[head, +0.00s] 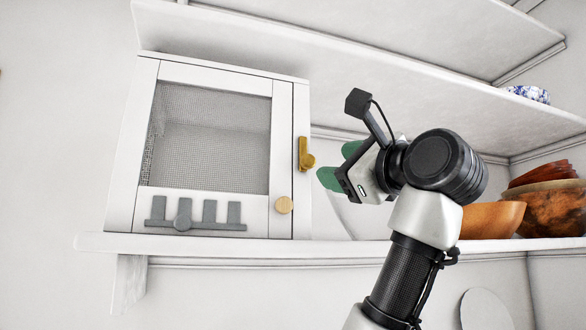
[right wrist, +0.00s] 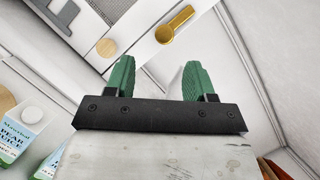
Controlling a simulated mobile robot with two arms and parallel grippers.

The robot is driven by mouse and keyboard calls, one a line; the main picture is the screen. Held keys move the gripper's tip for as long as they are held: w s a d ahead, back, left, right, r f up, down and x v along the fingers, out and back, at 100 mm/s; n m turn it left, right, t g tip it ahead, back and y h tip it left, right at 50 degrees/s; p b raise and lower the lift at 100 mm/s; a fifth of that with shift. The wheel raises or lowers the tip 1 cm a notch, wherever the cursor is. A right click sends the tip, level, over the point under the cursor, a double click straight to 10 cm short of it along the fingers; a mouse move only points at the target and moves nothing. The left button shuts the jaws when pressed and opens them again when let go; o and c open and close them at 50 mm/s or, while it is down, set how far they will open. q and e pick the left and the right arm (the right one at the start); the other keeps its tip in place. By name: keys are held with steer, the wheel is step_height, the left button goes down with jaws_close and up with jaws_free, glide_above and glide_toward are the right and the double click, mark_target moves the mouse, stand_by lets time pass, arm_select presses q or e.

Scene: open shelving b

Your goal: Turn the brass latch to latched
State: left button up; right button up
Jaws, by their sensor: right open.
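The brass latch (head: 303,150) is on the right-hand front frame of a small white cabinet (head: 122,150) with a mesh door. In the head view it stands roughly upright, with its rounded boss at the lower right. It also shows in the right wrist view (right wrist: 176,23), beyond the fingertips. My right gripper (head: 338,165) is just right of the latch, apart from it, with its green fingers open. In the right wrist view the space between the fingers (right wrist: 158,70) is empty. The cabinet door looks closed. My left gripper is not in view.
A round wooden knob (head: 284,205) is below the latch on the door. A grey hook rail (head: 195,224) is low on the door. Wooden bowls (head: 490,219) stand on the shelf at right, behind my arm. Juice cartons (right wrist: 18,130) show in the right wrist view. A shelf board hangs above.

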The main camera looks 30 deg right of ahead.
mark_target(310, 161)
steer(key=w+r+p, duration=0.1)
steer(key=p, duration=0.1)
steer(key=w+r+p, duration=0.1)
steer(key=w+p, duration=0.1)
steer(key=shift+w+r, duration=0.1)
steer(key=shift+r, duration=0.2)
steer(key=x, duration=0.1)
steer(key=p+x, duration=0.1)
steer(key=x, duration=0.1)
steer(key=shift+w+f+p, duration=0.25)
steer(key=shift+w+p, duration=0.05)
steer(key=shift+w, duration=0.15)
steer(key=shift+p+x, duration=0.4)
steer(key=shift+x, duration=0.4)
steer(key=shift+f, duration=0.1)
steer(key=shift+c, duration=1)
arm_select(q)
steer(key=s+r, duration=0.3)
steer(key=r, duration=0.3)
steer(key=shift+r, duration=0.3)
arm_select(e)
steer(key=c, duration=0.7)
